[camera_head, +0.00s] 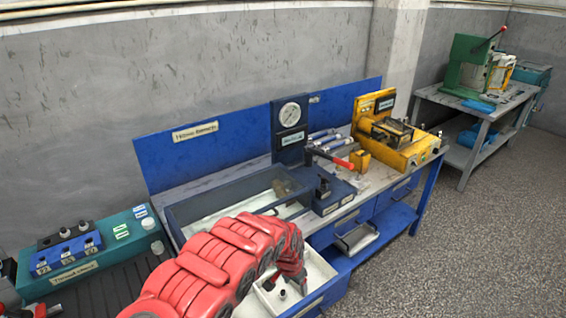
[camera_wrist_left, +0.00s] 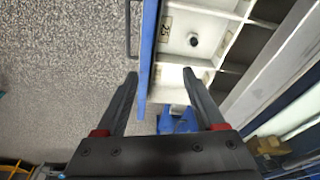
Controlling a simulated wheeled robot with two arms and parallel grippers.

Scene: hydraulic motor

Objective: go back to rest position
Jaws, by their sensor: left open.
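My left arm (camera_head: 215,262), red and segmented, comes in from the bottom left and bends down over an open white drawer (camera_head: 318,272). My left gripper (camera_wrist_left: 160,75) is open in the wrist view, with two dark fingers apart and nothing between them. Its fingertips lie across the drawer's blue front edge in that view. A small dark knobbed part (camera_wrist_left: 193,40) stands in a drawer compartment, beyond the fingertips and apart from them. It also shows in the head view (camera_head: 282,294). My right gripper is not in view.
The blue workbench (camera_head: 420,205) holds a glass-topped box (camera_head: 235,200), a gauge stand (camera_head: 290,125) and a yellow machine (camera_head: 400,145). A teal unit (camera_head: 100,262) stands left. A side table (camera_head: 475,100) bears a green machine. Speckled floor (camera_head: 470,255) is clear at right.

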